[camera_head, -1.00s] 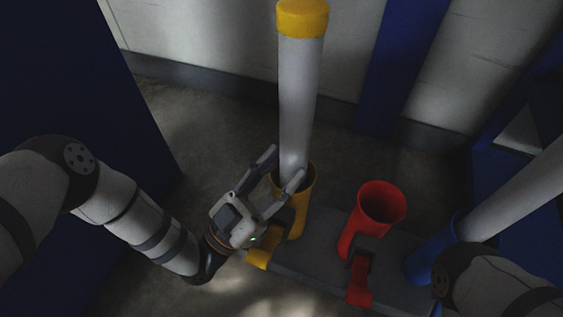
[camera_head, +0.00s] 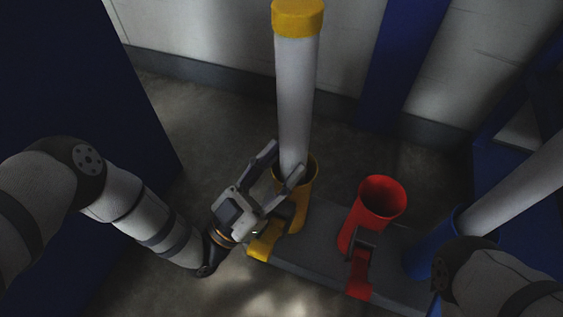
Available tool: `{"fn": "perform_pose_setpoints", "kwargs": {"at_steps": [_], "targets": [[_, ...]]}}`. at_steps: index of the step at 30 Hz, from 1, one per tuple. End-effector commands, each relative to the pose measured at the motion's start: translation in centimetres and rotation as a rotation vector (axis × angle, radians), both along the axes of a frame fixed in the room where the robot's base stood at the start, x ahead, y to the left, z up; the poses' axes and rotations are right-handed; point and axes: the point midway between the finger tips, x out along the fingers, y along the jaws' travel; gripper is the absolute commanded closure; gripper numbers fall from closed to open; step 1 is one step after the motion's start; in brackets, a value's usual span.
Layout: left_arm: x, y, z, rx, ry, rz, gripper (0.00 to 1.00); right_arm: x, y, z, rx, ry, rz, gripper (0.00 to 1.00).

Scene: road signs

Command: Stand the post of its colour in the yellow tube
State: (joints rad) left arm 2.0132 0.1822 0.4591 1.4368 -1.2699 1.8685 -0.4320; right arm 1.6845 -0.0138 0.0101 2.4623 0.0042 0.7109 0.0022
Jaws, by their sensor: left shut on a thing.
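A white post with a yellow cap (camera_head: 296,95) stands nearly upright in the head view. Its lower end is inside the mouth of the yellow tube (camera_head: 300,205); how deep it sits is hidden. My left gripper (camera_head: 284,163) is shut on the post just above the tube's rim, with its fingers on either side of it. The yellow tube is fixed at the left end of a dark grey base (camera_head: 315,256). My right gripper is out of view; only part of my right arm shows at the lower right.
An empty red tube (camera_head: 381,197) stands in the middle of the base. A blue tube (camera_head: 422,257) at the right holds another white post (camera_head: 515,187). A wall with a blue pillar (camera_head: 398,65) is behind, and a dark blue panel (camera_head: 75,85) is at the left.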

Motion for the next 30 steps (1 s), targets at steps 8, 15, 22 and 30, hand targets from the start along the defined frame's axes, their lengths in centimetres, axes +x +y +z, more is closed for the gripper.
{"fn": "perform_pose_setpoints", "kwargs": {"at_steps": [8, 15, 22, 30], "targets": [[-0.3, -0.1, -1.3, 0.023, 0.034, -0.007, 0.38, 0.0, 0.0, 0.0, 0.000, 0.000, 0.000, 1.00], [-0.5, 0.1, -1.5, 0.027, 0.036, -0.006, 0.38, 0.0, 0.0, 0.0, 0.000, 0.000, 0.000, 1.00], [-3.6, 3.3, -3.7, 0.020, 0.026, -0.007, 0.38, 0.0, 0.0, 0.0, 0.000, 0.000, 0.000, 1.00], [-7.0, 6.9, -6.0, 0.003, 0.006, -0.008, 0.38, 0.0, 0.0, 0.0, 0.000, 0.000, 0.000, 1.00]]}}
